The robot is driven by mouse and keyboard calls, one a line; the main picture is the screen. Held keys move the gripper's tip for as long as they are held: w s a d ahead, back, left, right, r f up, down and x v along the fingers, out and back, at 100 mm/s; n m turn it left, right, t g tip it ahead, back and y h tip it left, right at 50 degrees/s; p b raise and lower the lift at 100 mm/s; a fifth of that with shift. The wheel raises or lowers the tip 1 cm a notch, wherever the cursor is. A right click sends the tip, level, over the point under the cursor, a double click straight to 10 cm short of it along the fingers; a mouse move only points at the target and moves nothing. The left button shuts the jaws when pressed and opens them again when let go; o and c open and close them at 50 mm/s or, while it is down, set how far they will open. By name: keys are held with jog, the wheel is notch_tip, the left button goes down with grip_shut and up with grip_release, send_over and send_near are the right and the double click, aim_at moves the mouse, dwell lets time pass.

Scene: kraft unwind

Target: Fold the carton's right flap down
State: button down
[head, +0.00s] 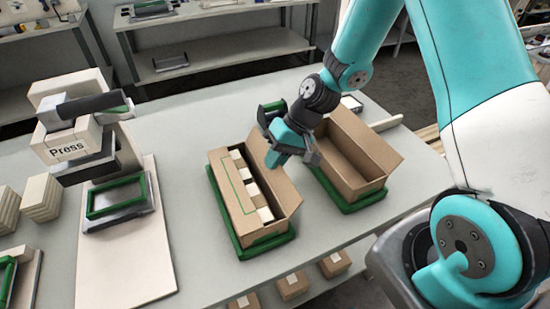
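The carton (249,239) nearer the middle is long and brown and sits in a green tray (272,244). Its left flap (228,190), with a green outline, lies inward over part of the opening. Its right flap (277,197) stands up and leans outward. A row of small boxes (253,189) with white labels shows between the flaps. My gripper (276,158) is at the far end of this carton, over or against the right flap's far part; contact cannot be told. Its teal fingers point down, and their gap is not clear.
A second carton (335,176), open and apparently empty, stands close on the right in a green tray (361,202). A press (80,140) with a green frame (118,196) stands at left on a pale board (150,255). Bare table lies between the board and the cartons.

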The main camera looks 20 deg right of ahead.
aim_at(265, 174)
jog(key=shift+r, duration=0.1)
jog(key=h+p, duration=0.1)
jog(key=a+h+p, duration=0.1)
jog(key=h, duration=0.1)
jog(key=shift+a+r+p, duration=0.25)
jog(key=shift+r+p, duration=0.05)
jog(key=shift+r, duration=0.1)
jog(key=h, duration=0.2)
jog(key=a+h+p, duration=0.1)
jog(key=h, duration=0.1)
jog(key=shift+a, duration=0.2)
jog(key=h, duration=0.1)
jog(key=a+h, duration=0.1)
jog(key=h, duration=0.1)
jog(key=a+h, duration=0.1)
jog(key=h, duration=0.1)
jog(key=shift+f, duration=0.4)
jog(key=shift+a+f+h, duration=0.15)
jog(key=shift+a+h, duration=0.1)
jog(key=shift+h, duration=0.6)
jog(key=shift+a+f+h, duration=0.15)
jog(key=shift+a+h, duration=0.05)
jog(key=shift+h, duration=0.6)
jog(key=shift+a+f+h, duration=0.15)
jog(key=shift+a+h, duration=0.1)
jog(key=shift+h, duration=0.6)
jog(key=c, duration=1.3)
grip_release()
